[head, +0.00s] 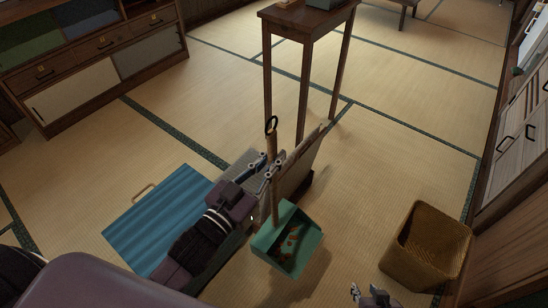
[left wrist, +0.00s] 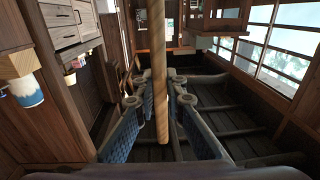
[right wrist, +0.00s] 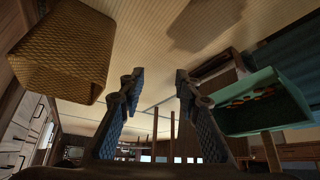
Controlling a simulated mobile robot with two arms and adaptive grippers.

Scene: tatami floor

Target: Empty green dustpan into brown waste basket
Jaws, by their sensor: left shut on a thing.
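The green dustpan (head: 287,241) has a long upright wooden handle (head: 272,165) with a black ring on top, and reddish-brown bits lie in its pan. My left gripper (head: 268,172) is shut on the handle, which also runs between its fingers in the left wrist view (left wrist: 159,90). The brown woven waste basket (head: 428,245) stands on the floor to the right of the dustpan. My right gripper (head: 372,294) is low in the head view, between dustpan and basket. In the right wrist view its fingers (right wrist: 157,85) are apart and empty, with the basket (right wrist: 60,50) left and dustpan (right wrist: 262,105) right.
A wooden side table (head: 306,22) stands behind the dustpan. A blue board-like item with a handle (head: 160,220) lies at left. A cabinet (head: 95,60) is at back left, and drawers (head: 520,140) line the right wall. Tatami between table and basket is clear.

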